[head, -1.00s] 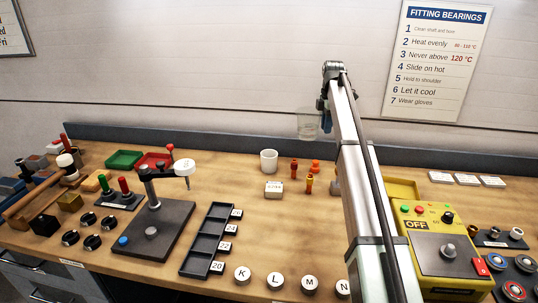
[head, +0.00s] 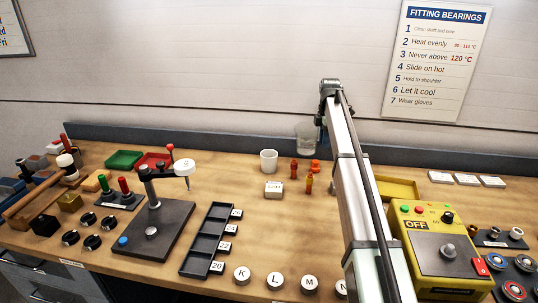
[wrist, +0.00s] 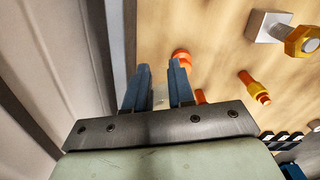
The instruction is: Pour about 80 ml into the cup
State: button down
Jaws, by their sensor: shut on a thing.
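The white cup (head: 268,161) stands upright on the bench near the back, in the middle of the head view. A clear, see-through beaker (head: 304,138) is held up to the right of the cup and apart from it. It looks about upright; its contents are too faint to tell. My gripper (head: 318,119) is shut on the beaker, partly hidden by my arm in the head view. In the wrist view its two blue fingers (wrist: 160,88) stand apart with the faint, clear beaker between them.
A small white block with lettering (head: 274,187) sits in front of the cup. Several orange and red pegs (head: 309,183) stand right of it. A yellow control box (head: 437,250) is at the right. A low dark ledge (head: 220,140) runs along the bench's back.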

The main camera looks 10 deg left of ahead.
aim_at(302, 124)
jog(key=shift+a, duration=0.1)
jog(key=a+h, duration=0.1)
jog(key=a+r+t+h, duration=0.1)
jog(key=h, duration=0.1)
jog(key=s+a+h, duration=0.1)
jog(key=h, duration=0.1)
jog(key=shift+a+r+t, duration=0.2)
jog(key=shift+r+t, duration=0.1)
jog(key=shift+s+a+t+h, duration=0.15)
jog(key=shift+a+h, duration=0.3)
jog(key=shift+h, duration=0.05)
jog(key=shift+s+a+t+h, duration=0.15)
jog(key=shift+a+h, duration=0.3)
jog(key=shift+h, duration=0.05)
jog(key=shift+s+a+r+t+h, duration=0.1)
jog(key=shift+a+r+t+h, duration=0.2)
jog(key=shift+r+h, duration=0.45)
jog(key=shift+s+a+r+t+h, duration=0.1)
jog(key=shift+a+r+h, duration=0.25)
jog(key=shift+r+h, duration=0.4)
jog(key=shift+a+r, duration=0.1)
jog(key=shift+r, duration=0.2)
jog(key=shift+s+a+r+t+h, duration=0.15)
jog(key=shift+a+h, duration=0.15)
jog(key=shift+h, duration=0.15)
jog(key=shift+s+a+t+h, duration=0.15)
jog(key=shift+a+h, duration=0.1)
jog(key=shift+h, duration=0.2)
